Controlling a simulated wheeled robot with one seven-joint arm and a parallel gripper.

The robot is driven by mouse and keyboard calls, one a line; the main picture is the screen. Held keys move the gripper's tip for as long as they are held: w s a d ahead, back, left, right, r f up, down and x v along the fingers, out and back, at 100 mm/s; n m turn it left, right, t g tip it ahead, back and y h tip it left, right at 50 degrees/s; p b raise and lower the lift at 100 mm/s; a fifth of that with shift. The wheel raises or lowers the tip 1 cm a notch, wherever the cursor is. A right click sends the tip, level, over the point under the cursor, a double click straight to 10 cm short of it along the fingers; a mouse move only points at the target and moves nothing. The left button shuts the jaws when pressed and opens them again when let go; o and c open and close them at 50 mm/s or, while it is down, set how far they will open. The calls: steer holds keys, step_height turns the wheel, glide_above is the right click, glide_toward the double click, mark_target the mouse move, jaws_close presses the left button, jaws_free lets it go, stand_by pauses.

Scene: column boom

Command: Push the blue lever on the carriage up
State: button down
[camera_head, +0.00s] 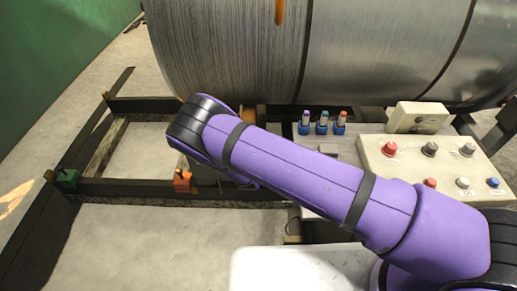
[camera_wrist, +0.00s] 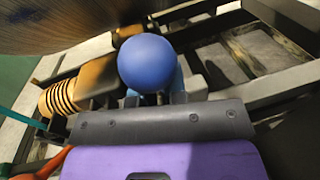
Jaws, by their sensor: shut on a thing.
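The blue lever shows in the wrist view as a round blue knob (camera_wrist: 147,62) on a short stem, in the middle just beyond my gripper. My gripper (camera_wrist: 156,99) is at the knob's base, with its fingertips shut around the stem, largely hidden by the knob and the grey plate. A carriage part with an orange-yellow ribbed cylinder (camera_wrist: 68,94) lies left of the knob. In the head view my purple arm hides the lever, my gripper and most of the carriage.
A large metal drum (camera_head: 230,50) looms just beyond, and its dark underside (camera_wrist: 70,22) hangs close above the knob. Dark rails (camera_head: 120,188) run left. An orange block (camera_head: 183,181) and green block (camera_head: 66,178) sit on them. A button box (camera_head: 400,165) stands right.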

steer(key=w+g, duration=0.1)
steer(key=w+r+g, duration=0.1)
steer(key=shift+w+r+y, duration=0.1)
steer(key=shift+w+y, duration=0.2)
steer(key=shift+w, duration=0.05)
steer(key=shift+w+r+n+g, duration=0.1)
steer(key=shift+w+n+g, duration=0.3)
steer(key=shift+w+g, duration=1.15)
steer(key=shift+s+d, duration=0.1)
steer(key=c, duration=1.2)
jaws_free()
steer(key=shift+o, duration=0.2)
steer(key=v, duration=1)
steer(key=shift+s+r, duration=0.25)
steer(key=shift+s, duration=0.05)
